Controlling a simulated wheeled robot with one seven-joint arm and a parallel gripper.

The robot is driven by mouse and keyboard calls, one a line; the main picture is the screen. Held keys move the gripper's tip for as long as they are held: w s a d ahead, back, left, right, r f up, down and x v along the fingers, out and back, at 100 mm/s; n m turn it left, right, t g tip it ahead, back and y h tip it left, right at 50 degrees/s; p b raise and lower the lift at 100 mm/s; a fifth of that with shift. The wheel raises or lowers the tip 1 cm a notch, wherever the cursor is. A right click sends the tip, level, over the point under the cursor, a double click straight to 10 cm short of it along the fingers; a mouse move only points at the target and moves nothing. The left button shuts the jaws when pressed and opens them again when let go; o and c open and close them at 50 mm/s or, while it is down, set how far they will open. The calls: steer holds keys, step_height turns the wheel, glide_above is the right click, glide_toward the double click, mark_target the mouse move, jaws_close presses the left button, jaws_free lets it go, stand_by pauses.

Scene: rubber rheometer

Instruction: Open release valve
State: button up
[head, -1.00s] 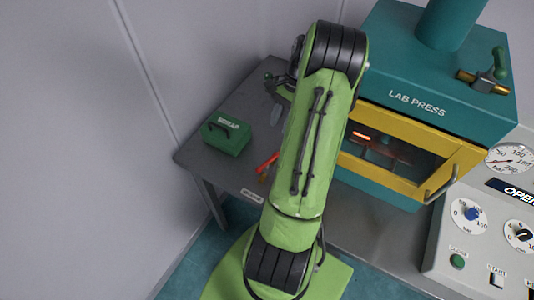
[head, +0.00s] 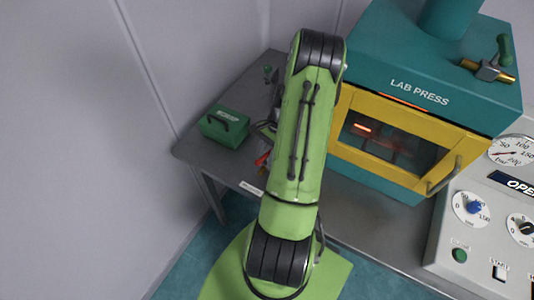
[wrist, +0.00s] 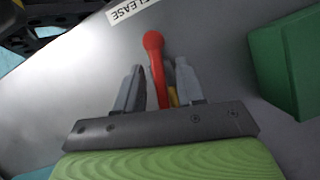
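The red release valve lever (wrist: 156,68) with a round knob stands between the two grey fingers of my gripper (wrist: 160,76) in the wrist view. The fingers are apart, with a narrow gap on each side of the lever. A small yellow part (wrist: 174,97) shows beside the lever, low between the fingers. A white label reading RELEASE (wrist: 130,9) lies beyond the lever. In the head view the red lever (head: 262,160) shows just left of my arm, on the grey table (head: 215,172). My fingertips are mostly hidden there by the arm.
A green SCRAP box (head: 224,126) stands on the table left of the lever; in the wrist view the green box (wrist: 294,62) is close on the right. The teal and yellow lab press (head: 420,75) stands right of my arm. A control panel (head: 490,215) is further right.

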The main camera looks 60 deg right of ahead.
jaws_close()
steer(key=shift+n+g, duration=0.6)
steer(key=shift+n, duration=1)
jaws_free()
steer(key=shift+r, duration=0.1)
steer(key=p+v, duration=0.1)
steer(key=v, duration=1.4)
steer(key=shift+r, duration=0.3)
steer(key=shift+w, duration=0.1)
